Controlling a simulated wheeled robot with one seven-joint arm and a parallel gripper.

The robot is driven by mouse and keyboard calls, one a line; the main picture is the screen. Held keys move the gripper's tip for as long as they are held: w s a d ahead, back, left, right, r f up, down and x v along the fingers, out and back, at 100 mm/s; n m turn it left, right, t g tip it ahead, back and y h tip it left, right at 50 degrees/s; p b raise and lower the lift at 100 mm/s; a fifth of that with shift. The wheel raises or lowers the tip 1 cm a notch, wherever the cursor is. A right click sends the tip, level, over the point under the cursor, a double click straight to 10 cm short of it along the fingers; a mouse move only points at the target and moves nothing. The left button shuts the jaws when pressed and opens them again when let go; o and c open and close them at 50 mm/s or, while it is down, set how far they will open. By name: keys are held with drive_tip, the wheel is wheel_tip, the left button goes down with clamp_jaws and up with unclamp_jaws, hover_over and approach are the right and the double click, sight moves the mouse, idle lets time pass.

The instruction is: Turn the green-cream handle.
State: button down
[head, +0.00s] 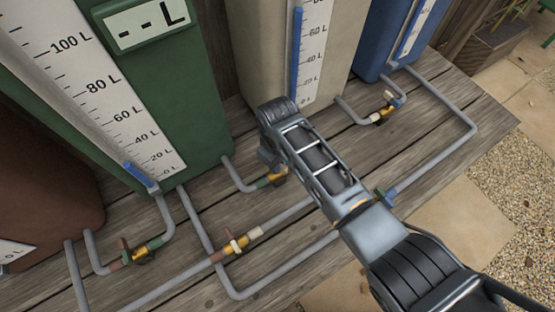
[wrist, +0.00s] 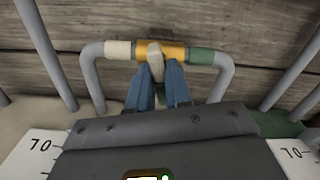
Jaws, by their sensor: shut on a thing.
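The green-cream valve (wrist: 174,52) has a brass body between a cream band on its left and a green band on its right in the wrist view. Its cream handle (wrist: 155,50) stands at the middle of the brass body, crosswise to the pipe. In the head view the valve (head: 276,175) sits low between the green tank and the cream tank. My gripper (head: 268,156) reaches down to it there and hides part of it.
The green tank (head: 213,120) and cream tank (head: 240,60) stand behind the valve. Grey pipes run over the wooden deck. Other valves are nearby: a brown-green one (head: 148,247), a cream-brown one (head: 236,244), a cream-blue one (head: 384,112). My arm spans the front right.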

drive_tip(key=n+p, duration=0.1)
drive_tip(key=n, duration=0.6)
drive_tip(key=n+p, duration=0.1)
drive_tip(key=n, duration=0.5)
drive_tip(key=shift+n, duration=0.4)
idle(0.4)
drive_tip(key=c, duration=1.1)
unclamp_jaws()
drive_tip(key=shift+r, duration=3.9)
